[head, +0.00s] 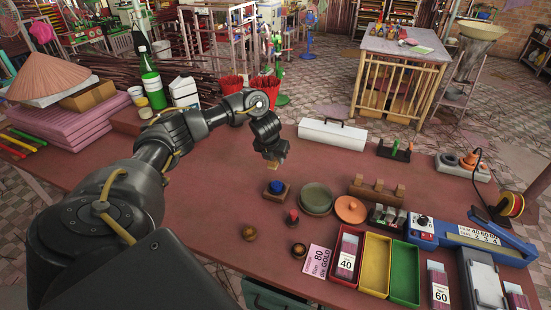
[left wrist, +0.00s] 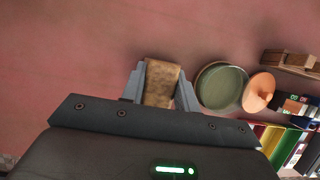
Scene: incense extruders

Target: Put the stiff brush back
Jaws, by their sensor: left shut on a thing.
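My left gripper (head: 270,156) is shut on a small tan-brown block-like piece, which I take to be the stiff brush (head: 272,164). The brush also shows in the left wrist view (left wrist: 162,84), between the two grey fingers. It is held above the table, apart from the things below. In the head view, a wooden block with a blue top (head: 277,188) stands just below the brush. Bristles cannot be made out. My right gripper is not in view.
A green round dish (head: 316,199) and an orange lid (head: 351,209) lie to the right. Beyond them is a wooden rack (head: 377,190) with several blocks. A white toolbox (head: 332,134) stands behind. Red, yellow and green trays (head: 376,265) are at the front right.

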